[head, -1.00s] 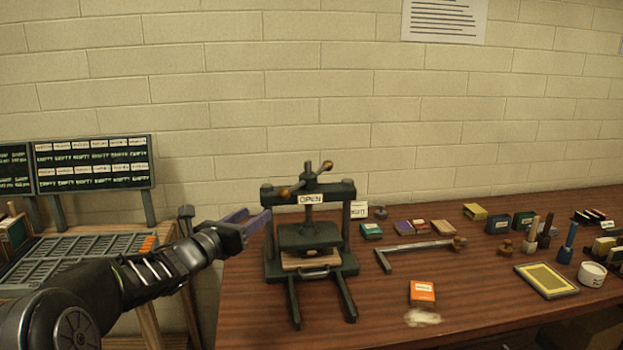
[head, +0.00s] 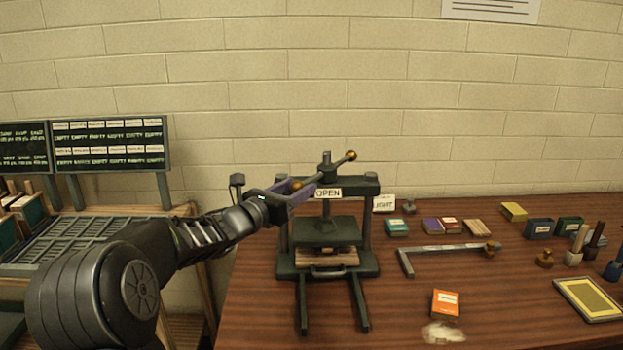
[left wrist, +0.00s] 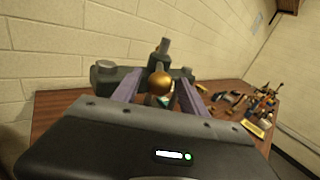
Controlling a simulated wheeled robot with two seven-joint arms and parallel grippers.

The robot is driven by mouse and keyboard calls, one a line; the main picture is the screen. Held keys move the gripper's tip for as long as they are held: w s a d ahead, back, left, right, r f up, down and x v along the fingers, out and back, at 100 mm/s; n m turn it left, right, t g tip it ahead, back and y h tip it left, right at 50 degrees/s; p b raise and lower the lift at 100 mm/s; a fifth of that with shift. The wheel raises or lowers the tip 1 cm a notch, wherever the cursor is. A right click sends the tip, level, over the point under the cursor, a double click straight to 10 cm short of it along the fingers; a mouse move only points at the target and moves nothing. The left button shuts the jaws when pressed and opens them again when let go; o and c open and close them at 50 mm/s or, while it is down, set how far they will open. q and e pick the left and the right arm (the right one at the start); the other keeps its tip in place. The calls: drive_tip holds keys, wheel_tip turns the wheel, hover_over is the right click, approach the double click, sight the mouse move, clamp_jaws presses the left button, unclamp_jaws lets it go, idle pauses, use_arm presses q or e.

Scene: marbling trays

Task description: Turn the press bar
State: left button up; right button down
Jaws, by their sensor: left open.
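The black press (head: 324,229) stands on the wooden table with an "OPEN" sign on its crosshead. Its press bar (head: 337,163) crosses the screw top at a slant, a brass ball on each end, the right ball (head: 351,156) higher in the picture. My left gripper (head: 311,184) is open at the left end of the bar. In the left wrist view the near brass ball (left wrist: 159,84) shows between the two purple fingers, with a gap on each side. The fingers partly hide the bar's left half. My right gripper is out of view.
An L-shaped metal bar (head: 440,250), an orange box (head: 446,303) and several small boxes lie right of the press. A yellow framed panel (head: 590,299) lies further right. A grey slotted rack (head: 75,235) stands left of the table. The press's front rails stick out toward me.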

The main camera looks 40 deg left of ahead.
sight(309, 181)
use_arm(q)
drive_tip(key=w+p, duration=0.1)
drive_tip(key=w, duration=0.4)
drive_tip(key=shift+w+p, duration=0.15)
drive_tip(key=shift+p, duration=0.2)
drive_tip(key=shift+w, duration=0.4)
drive_tip(key=shift+c, duration=0.3)
clamp_jaws()
idle(0.4)
